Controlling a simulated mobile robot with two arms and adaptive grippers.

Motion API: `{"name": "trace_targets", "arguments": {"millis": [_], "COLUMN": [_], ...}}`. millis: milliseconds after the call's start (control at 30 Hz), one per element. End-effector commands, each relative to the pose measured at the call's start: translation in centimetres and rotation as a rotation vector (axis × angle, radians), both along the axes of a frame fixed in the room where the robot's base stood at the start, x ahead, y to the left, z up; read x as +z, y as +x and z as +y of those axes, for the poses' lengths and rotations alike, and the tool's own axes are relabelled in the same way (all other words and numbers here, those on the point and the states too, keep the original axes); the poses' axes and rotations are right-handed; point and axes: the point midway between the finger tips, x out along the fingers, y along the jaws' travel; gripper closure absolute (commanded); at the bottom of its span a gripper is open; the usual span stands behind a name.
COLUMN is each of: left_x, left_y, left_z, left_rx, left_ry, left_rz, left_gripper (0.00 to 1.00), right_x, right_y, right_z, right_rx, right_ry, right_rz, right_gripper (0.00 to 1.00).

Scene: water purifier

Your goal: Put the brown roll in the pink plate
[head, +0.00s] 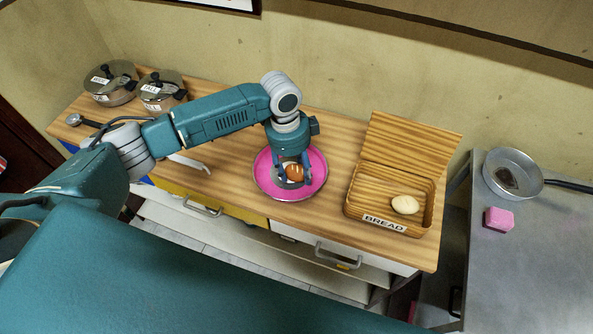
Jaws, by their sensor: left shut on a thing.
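The pink plate (263,177) with a pale rim lies on the wooden counter, in the middle of the head view. My left gripper (294,177) is over the plate, pointing down, and is shut on the brown roll (295,172). The roll shows between the fingers, within the plate's outline. I cannot tell whether the roll touches the plate. My right gripper is not in view.
An open wooden bread box (354,212) with a pale roll (405,204) stands right of the plate. Two lidded pots (110,84) (162,90) stand at the back left. A metal table (530,260) at right holds a pan (512,172) and a pink sponge (499,219).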

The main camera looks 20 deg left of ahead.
Motion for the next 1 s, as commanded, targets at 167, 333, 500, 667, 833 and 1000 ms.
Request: {"name": "trace_targets", "arguments": {"millis": [167, 333, 500, 667, 833, 1000], "left_x": [-1.7, -1.7, -2.0, -2.0, -2.0, -1.0], "left_y": [0.0, 0.1, 0.0, 0.1, 0.1, 0.2], "left_z": [0.0, 0.0, 0.0, 0.0, 0.0, 0.1], "left_rx": [-0.001, -0.002, -0.001, -0.001, -0.001, 0.0], "left_ry": [0.0, 0.0, -0.001, -0.001, 0.0, -0.001], "left_rz": [-0.001, -0.002, -0.002, -0.002, -0.002, -0.004], "left_gripper": [0.77, 0.77, 0.77, 0.45, 0.45, 0.45], "right_x": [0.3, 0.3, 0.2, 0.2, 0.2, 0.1], "right_y": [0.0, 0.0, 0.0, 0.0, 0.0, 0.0], "right_z": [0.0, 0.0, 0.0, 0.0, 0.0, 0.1], "right_rx": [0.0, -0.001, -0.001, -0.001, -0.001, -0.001], "right_ry": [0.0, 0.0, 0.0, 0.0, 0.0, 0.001], "right_rz": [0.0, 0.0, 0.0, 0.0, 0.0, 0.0], "right_gripper": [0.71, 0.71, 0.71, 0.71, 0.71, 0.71]}}
